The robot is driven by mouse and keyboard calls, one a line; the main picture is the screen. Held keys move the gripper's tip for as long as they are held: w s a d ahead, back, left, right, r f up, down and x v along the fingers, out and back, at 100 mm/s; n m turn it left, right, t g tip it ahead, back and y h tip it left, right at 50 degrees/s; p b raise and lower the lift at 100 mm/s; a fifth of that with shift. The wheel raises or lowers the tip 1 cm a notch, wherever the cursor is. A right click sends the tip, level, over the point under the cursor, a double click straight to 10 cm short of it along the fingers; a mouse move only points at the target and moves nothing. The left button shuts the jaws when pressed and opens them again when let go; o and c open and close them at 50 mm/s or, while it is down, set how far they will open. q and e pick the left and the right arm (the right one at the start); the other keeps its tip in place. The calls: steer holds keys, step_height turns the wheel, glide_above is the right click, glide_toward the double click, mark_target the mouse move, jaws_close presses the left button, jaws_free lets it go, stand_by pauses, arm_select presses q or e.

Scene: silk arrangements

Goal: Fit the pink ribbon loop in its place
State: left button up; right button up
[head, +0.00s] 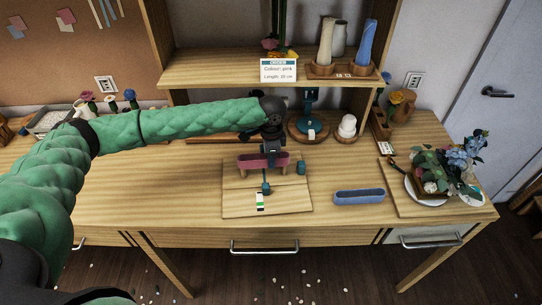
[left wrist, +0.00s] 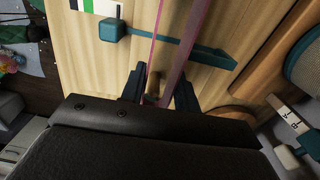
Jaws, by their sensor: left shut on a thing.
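My left gripper (head: 268,150) is shut on the pink ribbon loop (head: 250,163), over the wooden board (head: 236,204) at mid-table. In the left wrist view the left gripper (left wrist: 158,88) shows with the pink ribbon loop (left wrist: 186,42) running up from between its dark fingers. The board carries a teal fixture (head: 266,188) with a teal block (head: 301,168) at its right, and a white and green marked strip (head: 260,201). I cannot tell whether the loop touches the fixture. My right gripper is out of view.
A shelf holds an order card (head: 279,70) reading pink and a length, beside vases in a wooden rack (head: 340,71). A teal stand (head: 308,122) and white spools (head: 347,127) stand behind the board. A flower arrangement (head: 445,167) sits at right. The table's left front is clear.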

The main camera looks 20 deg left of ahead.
arm_select(q)
steer(key=shift+f, duration=1.2)
stand_by(0.5)
steer(key=o, duration=1.2)
step_height(320, 180, up, 7)
steer(key=p, duration=0.5)
stand_by(0.4)
